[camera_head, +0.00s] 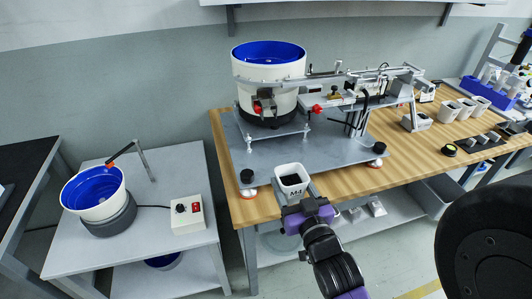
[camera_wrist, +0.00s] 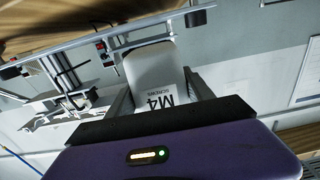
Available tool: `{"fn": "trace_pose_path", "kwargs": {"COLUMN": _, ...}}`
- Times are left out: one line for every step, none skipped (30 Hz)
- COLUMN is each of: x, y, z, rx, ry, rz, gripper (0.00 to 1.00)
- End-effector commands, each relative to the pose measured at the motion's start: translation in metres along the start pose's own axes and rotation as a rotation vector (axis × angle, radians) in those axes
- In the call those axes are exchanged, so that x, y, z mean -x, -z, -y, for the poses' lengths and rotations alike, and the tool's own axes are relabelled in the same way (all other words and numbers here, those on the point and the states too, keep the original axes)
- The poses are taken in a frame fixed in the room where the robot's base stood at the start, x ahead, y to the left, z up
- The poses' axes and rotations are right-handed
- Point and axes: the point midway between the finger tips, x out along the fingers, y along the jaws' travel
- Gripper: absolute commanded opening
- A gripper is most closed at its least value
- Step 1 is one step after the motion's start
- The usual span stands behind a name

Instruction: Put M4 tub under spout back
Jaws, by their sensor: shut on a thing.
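The M4 tub (camera_head: 291,178) is a small white container with dark contents and an M4 label. It is at the front edge of the wooden bench, above or on the edge of the grey plate; I cannot tell whether it touches. My gripper (camera_head: 297,192) is shut on the tub from the front. No part is clearly a spout; the large white feeder bowl (camera_head: 268,75) with blue inside stands behind on the plate.
The grey plate (camera_head: 300,152) has black-knobbed feet near the tub on both sides. A rail assembly (camera_head: 350,85) extends right from the feeder. Several white tubs (camera_head: 455,108) stand at the right. A side table at left holds a smaller blue bowl (camera_head: 95,190) and a control box (camera_head: 187,213).

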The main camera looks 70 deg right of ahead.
Motion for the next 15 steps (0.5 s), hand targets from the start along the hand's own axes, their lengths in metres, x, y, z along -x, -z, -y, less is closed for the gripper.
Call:
{"fn": "trace_pose_path", "kwargs": {"x": 0.0002, "y": 0.009, "z": -0.0002, "rx": -0.001, "ry": -0.002, "rz": -0.006, "gripper": 0.0}}
{"fn": "trace_pose_path", "kwargs": {"x": -0.0001, "y": 0.0115, "z": -0.0008, "rx": -0.001, "ry": -0.004, "rz": -0.006, "gripper": 0.0}}
{"fn": "trace_pose_path", "kwargs": {"x": -0.0002, "y": 0.0129, "z": -0.0019, "rx": 0.0, "ry": -0.008, "rz": -0.004, "gripper": 0.0}}
{"fn": "trace_pose_path", "kwargs": {"x": -0.0002, "y": 0.0092, "z": -0.0026, "rx": 0.0, "ry": -0.011, "rz": -0.002, "gripper": 0.0}}
{"fn": "trace_pose_path", "kwargs": {"x": -0.0003, "y": 0.0075, "z": -0.0024, "rx": 0.0, "ry": -0.01, "rz": -0.002, "gripper": 0.0}}
{"fn": "trace_pose_path", "kwargs": {"x": -0.0003, "y": 0.0065, "z": -0.0023, "rx": 0.001, "ry": -0.01, "rz": -0.002, "gripper": 0.0}}
{"fn": "trace_pose_path", "kwargs": {"x": -0.0004, "y": 0.0064, "z": -0.0023, "rx": 0.001, "ry": -0.01, "rz": -0.003, "gripper": 0.0}}
{"fn": "trace_pose_path", "kwargs": {"x": -0.0004, "y": 0.0065, "z": -0.0021, "rx": 0.001, "ry": -0.01, "rz": -0.003, "gripper": 0.0}}
{"fn": "trace_pose_path", "kwargs": {"x": -0.0005, "y": 0.0067, "z": -0.002, "rx": 0.001, "ry": -0.009, "rz": -0.004, "gripper": 0.0}}
{"fn": "trace_pose_path", "kwargs": {"x": -0.0005, "y": 0.0067, "z": -0.002, "rx": 0.001, "ry": -0.009, "rz": -0.004, "gripper": 0.0}}
{"fn": "trace_pose_path", "kwargs": {"x": -0.0005, "y": 0.0067, "z": -0.002, "rx": 0.001, "ry": -0.009, "rz": -0.004, "gripper": 0.0}}
{"fn": "trace_pose_path", "kwargs": {"x": -0.0005, "y": 0.0066, "z": -0.0019, "rx": 0.001, "ry": -0.009, "rz": -0.004, "gripper": 0.0}}
{"fn": "trace_pose_path", "kwargs": {"x": -0.0007, "y": 0.0066, "z": -0.0019, "rx": 0.001, "ry": -0.009, "rz": -0.004, "gripper": 0.0}}
{"fn": "trace_pose_path", "kwargs": {"x": -0.0013, "y": 0.0067, "z": -0.0019, "rx": 0.001, "ry": -0.009, "rz": -0.004, "gripper": 0.0}}
{"fn": "trace_pose_path", "kwargs": {"x": -0.003, "y": 0.0069, "z": -0.0018, "rx": 0.001, "ry": -0.009, "rz": -0.005, "gripper": 0.0}}
